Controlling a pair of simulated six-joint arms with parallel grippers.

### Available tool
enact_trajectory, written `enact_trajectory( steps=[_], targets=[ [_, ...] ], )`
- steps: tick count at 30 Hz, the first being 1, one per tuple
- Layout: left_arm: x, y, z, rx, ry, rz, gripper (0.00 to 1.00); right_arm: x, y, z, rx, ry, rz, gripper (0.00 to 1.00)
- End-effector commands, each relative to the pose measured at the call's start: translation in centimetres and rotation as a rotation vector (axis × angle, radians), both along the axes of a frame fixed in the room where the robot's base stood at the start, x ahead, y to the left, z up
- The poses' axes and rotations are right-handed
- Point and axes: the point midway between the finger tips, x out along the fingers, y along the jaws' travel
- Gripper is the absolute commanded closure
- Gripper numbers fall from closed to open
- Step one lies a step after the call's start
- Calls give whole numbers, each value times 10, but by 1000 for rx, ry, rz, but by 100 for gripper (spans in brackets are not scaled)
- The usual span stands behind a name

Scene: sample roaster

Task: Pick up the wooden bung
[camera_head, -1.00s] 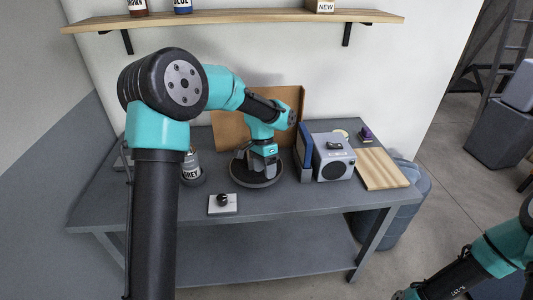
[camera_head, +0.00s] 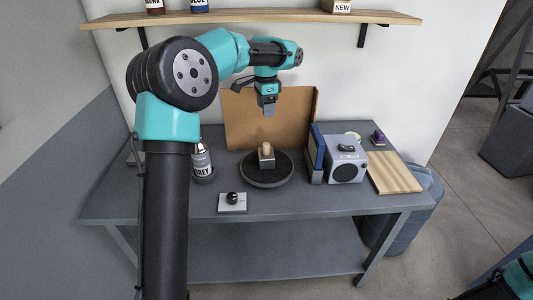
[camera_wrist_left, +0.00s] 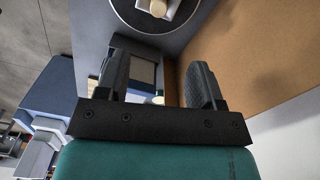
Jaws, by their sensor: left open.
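The wooden bung (camera_head: 267,148) is a small tan, rounded piece. It sits upright on a pale grey block (camera_head: 267,162) that stands on a round dark disc (camera_head: 267,179) on the bench. It also shows at the top edge of the left wrist view (camera_wrist_left: 159,8), partly cut off. My left gripper (camera_head: 268,108) is above and slightly behind the bung, pointing down, apart from it. In the left wrist view its two fingers (camera_wrist_left: 158,82) are spread with nothing held between them. My right gripper is out of view.
A brown board (camera_head: 245,118) stands behind the disc. A blue upright piece (camera_head: 316,148) and a grey speaker-like box (camera_head: 346,160) stand to the right, beside a wooden board (camera_head: 394,174). A bottle labelled GREY (camera_head: 202,160) and a black-knobbed box (camera_head: 232,202) are to the left.

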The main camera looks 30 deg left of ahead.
Motion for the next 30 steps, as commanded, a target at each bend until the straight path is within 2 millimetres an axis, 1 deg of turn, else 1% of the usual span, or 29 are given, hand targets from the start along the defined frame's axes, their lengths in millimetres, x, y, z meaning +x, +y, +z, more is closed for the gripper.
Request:
enact_trajectory(
  steps=[1, 12, 18, 22, 30],
  targets=[
    [0, 0, -8, 0, 3, 0, 39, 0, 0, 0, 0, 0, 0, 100],
    [-1, 0, -72, 0, 4, 0, 39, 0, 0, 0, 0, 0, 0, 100],
    [0, -1, -101, -1, 2, 0, 39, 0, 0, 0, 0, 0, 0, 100],
    [0, 0, -109, 0, 1, 0, 39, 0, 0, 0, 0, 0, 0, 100],
    [0, 0, -109, -1, 1, 0, 39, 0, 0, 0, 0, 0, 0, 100]
  ],
)
